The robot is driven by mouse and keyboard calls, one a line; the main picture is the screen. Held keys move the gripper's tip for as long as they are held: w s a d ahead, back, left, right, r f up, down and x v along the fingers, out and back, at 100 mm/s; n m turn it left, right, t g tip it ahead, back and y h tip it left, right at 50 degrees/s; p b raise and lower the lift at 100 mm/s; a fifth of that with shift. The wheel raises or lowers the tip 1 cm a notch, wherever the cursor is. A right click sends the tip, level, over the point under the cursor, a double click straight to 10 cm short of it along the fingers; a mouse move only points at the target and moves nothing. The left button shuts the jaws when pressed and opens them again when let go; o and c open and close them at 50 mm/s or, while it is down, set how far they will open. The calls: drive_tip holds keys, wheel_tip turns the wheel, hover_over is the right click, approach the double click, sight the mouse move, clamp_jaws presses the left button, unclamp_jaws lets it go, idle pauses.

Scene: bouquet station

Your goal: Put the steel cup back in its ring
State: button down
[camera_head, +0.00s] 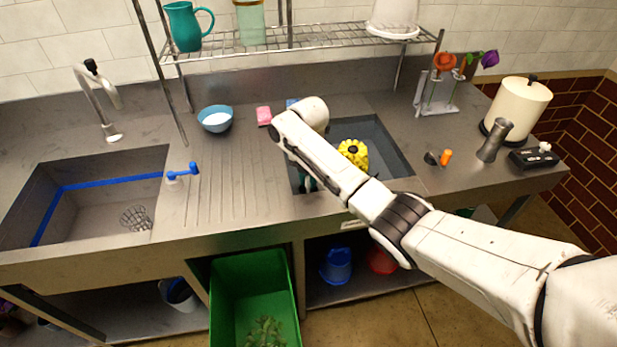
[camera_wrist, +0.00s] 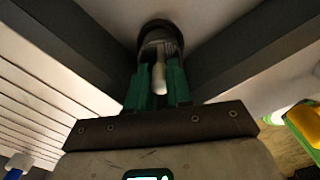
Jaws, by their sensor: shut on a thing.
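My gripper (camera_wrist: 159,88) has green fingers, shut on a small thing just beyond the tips. It looks like the steel cup (camera_wrist: 158,34): a dark, round, metallic shape with a brownish rim. A pale rod-like part shows between the fingers. The fingers hide much of it, so its tilt and contact below cannot be told. In the head view my gripper (camera_head: 307,184) hangs low at the left side of the dark recessed basin (camera_head: 392,150), largely behind my arm; the cup is hidden there. I cannot make out the ring in either view.
A yellow flower-like thing (camera_head: 354,152) is in the basin, close right of my arm. The ribbed drainboard (camera_head: 225,175) lies left, with a blue bowl (camera_head: 215,118) behind. A flower rack (camera_head: 436,104) and a grey cylinder (camera_head: 494,140) stand right. A wire shelf (camera_head: 270,42) overhangs the back.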

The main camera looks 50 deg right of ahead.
drive_tip(key=shift+f, duration=0.3)
drive_tip(key=c, duration=0.9)
unclamp_jaws()
drive_tip(key=shift+c, duration=0.2)
wheel_tip(320, 180, up, 11)
drive_tip(key=shift+f+b, duration=0.1)
drive_tip(key=shift+b, duration=0.4)
